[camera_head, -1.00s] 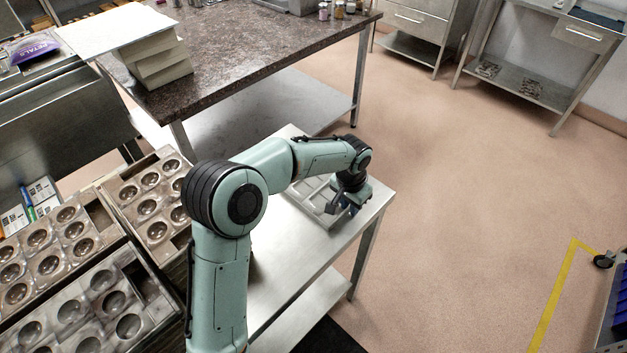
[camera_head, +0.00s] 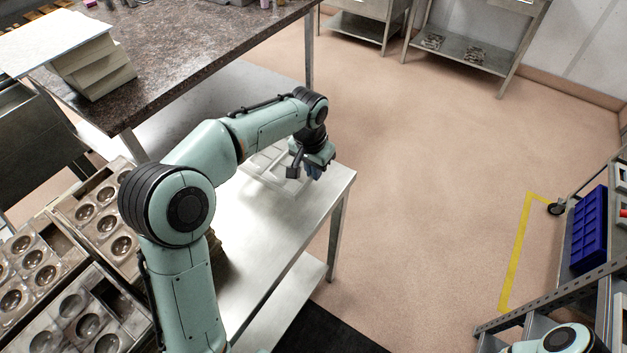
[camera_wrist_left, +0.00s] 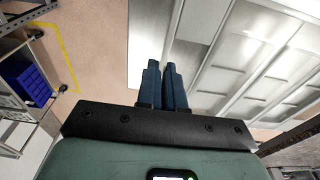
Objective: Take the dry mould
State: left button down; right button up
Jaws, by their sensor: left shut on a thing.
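A pale mould (camera_head: 262,168) with shallow rectangular hollows is at the metal side table's right part. My left gripper (camera_head: 313,172) is at the mould's right edge, pointing down. In the left wrist view, its two blue fingers (camera_wrist_left: 166,85) are close together, shut at the near edge of the mould (camera_wrist_left: 240,62), whose ribs and hollows fill the right side. The arm and gripper hide part of the mould in the head view. I cannot tell whether it rests on the table or is slightly raised. My right gripper is out of view; only part of that arm shows at bottom right.
The metal side table (camera_head: 262,285) is bare in front. Several moulds with round cups (camera_head: 100,215) are at the left. A dark stone-topped table (camera_head: 185,55) bears pale stacked blocks (camera_head: 92,68). A rack with a blue bin (camera_head: 589,230) stands right. Open floor lies between.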

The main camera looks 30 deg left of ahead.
pick_arm(q)
notch_tip(320, 180, up, 16)
jog(key=p, duration=0.4)
jog(key=shift+f, duration=0.2)
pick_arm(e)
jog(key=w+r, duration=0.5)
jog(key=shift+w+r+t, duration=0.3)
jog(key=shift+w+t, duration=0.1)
